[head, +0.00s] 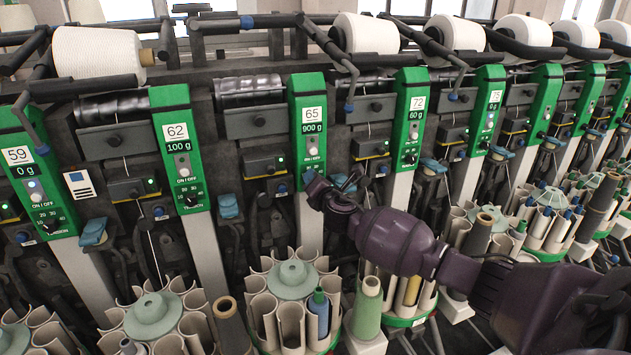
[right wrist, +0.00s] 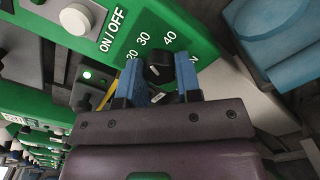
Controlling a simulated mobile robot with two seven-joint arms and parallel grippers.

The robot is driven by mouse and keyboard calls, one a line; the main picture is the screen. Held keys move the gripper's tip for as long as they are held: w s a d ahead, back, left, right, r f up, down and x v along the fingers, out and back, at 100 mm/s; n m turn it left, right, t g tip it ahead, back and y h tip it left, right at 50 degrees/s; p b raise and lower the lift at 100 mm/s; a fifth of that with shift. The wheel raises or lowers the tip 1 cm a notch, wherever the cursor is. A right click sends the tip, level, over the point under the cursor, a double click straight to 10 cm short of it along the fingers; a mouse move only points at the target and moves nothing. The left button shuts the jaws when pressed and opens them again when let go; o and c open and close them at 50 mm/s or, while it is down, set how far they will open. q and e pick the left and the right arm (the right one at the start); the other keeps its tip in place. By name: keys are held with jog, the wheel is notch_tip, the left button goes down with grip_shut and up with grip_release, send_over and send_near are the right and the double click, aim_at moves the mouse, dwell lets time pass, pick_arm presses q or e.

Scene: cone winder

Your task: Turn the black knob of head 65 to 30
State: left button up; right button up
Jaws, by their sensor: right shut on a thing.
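Head 65 (head: 309,138) is the green panel marked "65" and "900 g", near the middle of the head view. My right gripper (head: 316,184) reaches its lower end and hides the knob there. In the right wrist view the black knob (right wrist: 158,66) sits between the two blue fingers of my right gripper (right wrist: 151,78), which is shut on it. I cannot tell surely where the knob's mark points. My left gripper is not in view.
Above the knob is a white ON/OFF button (right wrist: 77,18) with a lit green lamp beside it. Neighbouring heads 62 (head: 178,145) and 72 (head: 411,115) stand on either side. Below is a round magazine (head: 290,290) with upright tubes. A blue lever (right wrist: 275,20) lies close at right.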

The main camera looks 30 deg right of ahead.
dwell(0.3)
jog(key=o, duration=0.9)
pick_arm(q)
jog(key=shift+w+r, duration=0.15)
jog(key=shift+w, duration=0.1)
pick_arm(e)
jog(key=shift+s, duration=0.1)
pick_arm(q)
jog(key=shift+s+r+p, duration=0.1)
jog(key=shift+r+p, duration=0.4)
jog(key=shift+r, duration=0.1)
pick_arm(e)
jog(key=v, duration=1)
jog(key=shift+s, duration=0.35)
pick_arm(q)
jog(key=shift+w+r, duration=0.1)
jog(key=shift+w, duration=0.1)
